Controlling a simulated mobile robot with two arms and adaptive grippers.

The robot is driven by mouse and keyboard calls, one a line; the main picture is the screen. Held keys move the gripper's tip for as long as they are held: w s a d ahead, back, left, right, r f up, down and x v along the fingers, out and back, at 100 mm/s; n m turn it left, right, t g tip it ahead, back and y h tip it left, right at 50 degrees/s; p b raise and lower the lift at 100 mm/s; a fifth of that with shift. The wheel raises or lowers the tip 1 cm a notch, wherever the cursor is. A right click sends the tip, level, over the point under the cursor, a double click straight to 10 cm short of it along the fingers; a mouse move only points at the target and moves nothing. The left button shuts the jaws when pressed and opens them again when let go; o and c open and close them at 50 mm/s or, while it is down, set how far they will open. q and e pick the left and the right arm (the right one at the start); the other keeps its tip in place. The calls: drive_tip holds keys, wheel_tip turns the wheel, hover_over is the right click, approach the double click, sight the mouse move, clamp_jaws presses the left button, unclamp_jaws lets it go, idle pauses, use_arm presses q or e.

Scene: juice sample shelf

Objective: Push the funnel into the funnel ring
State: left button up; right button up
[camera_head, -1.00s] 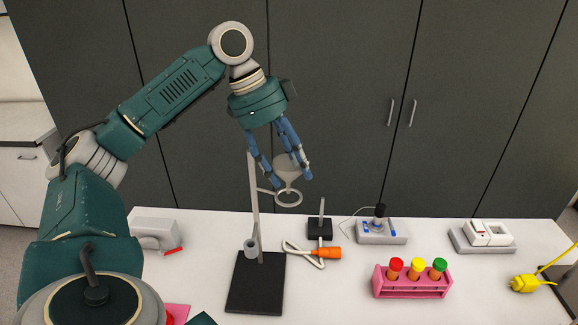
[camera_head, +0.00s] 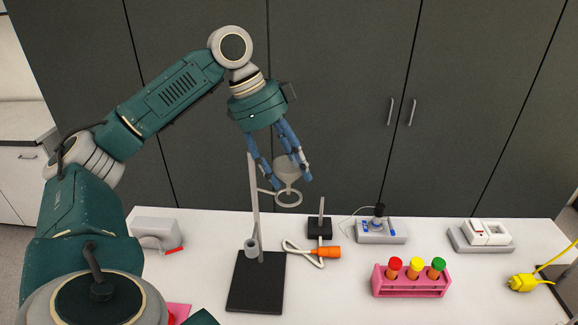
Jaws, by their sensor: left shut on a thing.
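The grey translucent funnel (camera_head: 288,170) is between the blue fingers of my left gripper (camera_head: 293,182), which is shut on it. The funnel ring (camera_head: 289,199) is a pale ring held out to the right from the upright rod of a stand with a black base (camera_head: 256,283). The funnel is upright over the ring, and its lower part reaches the ring's opening. The fingers hide its sides, and I cannot tell how firmly it sits in the ring. My right gripper is not in view.
A pink rack (camera_head: 411,285) with capped tubes stands to the right. An orange-ended cable (camera_head: 326,253), a small black stand (camera_head: 319,229), a grey device (camera_head: 381,231) and a white switch box (camera_head: 482,236) are on the white table. A yellow plug (camera_head: 522,283) lies at far right.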

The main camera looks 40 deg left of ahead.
sight(288, 185)
use_arm(q)
drive_tip(key=shift+f, duration=0.35)
drive_tip(key=shift+f+b, duration=0.55)
drive_tip(key=shift+f, duration=0.15)
drive_tip(key=shift+f, duration=0.5)
drive_tip(key=shift+f+b, duration=0.45)
idle(0.3)
drive_tip(key=shift+f, duration=0.1)
drive_tip(key=shift+s+f, duration=0.1)
drive_tip(key=shift+s, duration=0.15)
